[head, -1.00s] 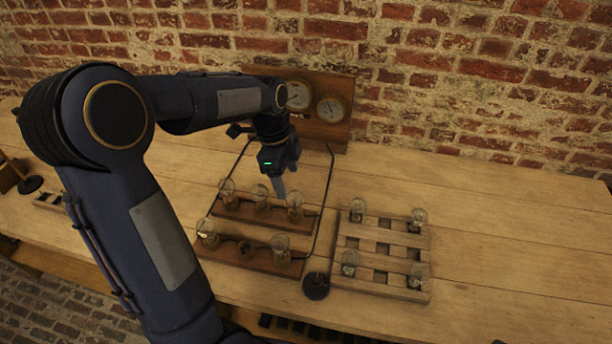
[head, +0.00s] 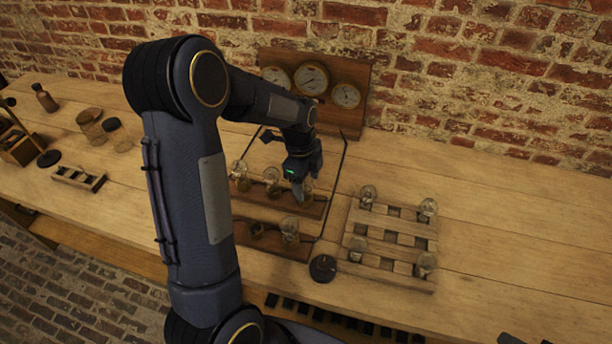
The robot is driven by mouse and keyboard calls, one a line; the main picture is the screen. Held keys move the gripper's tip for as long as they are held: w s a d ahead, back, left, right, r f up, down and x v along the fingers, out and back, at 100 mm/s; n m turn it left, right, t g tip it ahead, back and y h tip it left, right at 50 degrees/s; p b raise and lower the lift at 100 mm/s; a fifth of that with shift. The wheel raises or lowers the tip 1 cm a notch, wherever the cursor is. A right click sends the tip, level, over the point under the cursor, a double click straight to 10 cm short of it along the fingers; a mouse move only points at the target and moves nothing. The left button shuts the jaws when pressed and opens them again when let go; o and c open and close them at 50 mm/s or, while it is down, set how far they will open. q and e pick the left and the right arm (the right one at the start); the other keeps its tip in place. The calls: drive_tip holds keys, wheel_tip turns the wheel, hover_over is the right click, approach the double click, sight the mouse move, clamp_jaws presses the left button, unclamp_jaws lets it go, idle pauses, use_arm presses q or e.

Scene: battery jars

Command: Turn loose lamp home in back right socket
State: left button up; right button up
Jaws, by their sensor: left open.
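Two dark wooden socket strips stand on the bench. The back strip (head: 262,202) carries a left lamp (head: 240,172), a middle lamp (head: 272,181) and a back right lamp (head: 307,188). My left gripper (head: 299,198) is open, pointing down at the back right lamp and partly covering it. I cannot tell whether its fingers touch the glass or stand around it, nor how the lamp sits in its socket. The front strip (head: 272,244) shows a lamp (head: 290,232) at its right and an empty-looking socket (head: 257,229); my arm hides its left end. My right gripper is out of view.
A gauge board (head: 325,110) stands behind the strips. Jars (head: 116,134) are at left.

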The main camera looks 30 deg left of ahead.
use_arm(q)
drive_tip(key=c, duration=1.2)
drive_tip(key=shift+o, duration=0.2)
drive_tip(key=m, duration=0.2)
drive_tip(key=shift+m, duration=0.4)
drive_tip(key=m, duration=0.3)
drive_tip(key=shift+s+m+g, duration=0.1)
drive_tip(key=shift+m+g, duration=0.2)
drive_tip(key=m+p, duration=0.1)
drive_tip(key=m, duration=0.3)
drive_tip(key=shift+r, duration=0.1)
drive_tip(key=shift+a+m+g+y+p, duration=0.1)
drive_tip(key=shift+m+g+y+p, duration=0.2)
drive_tip(key=shift+m, duration=0.9)
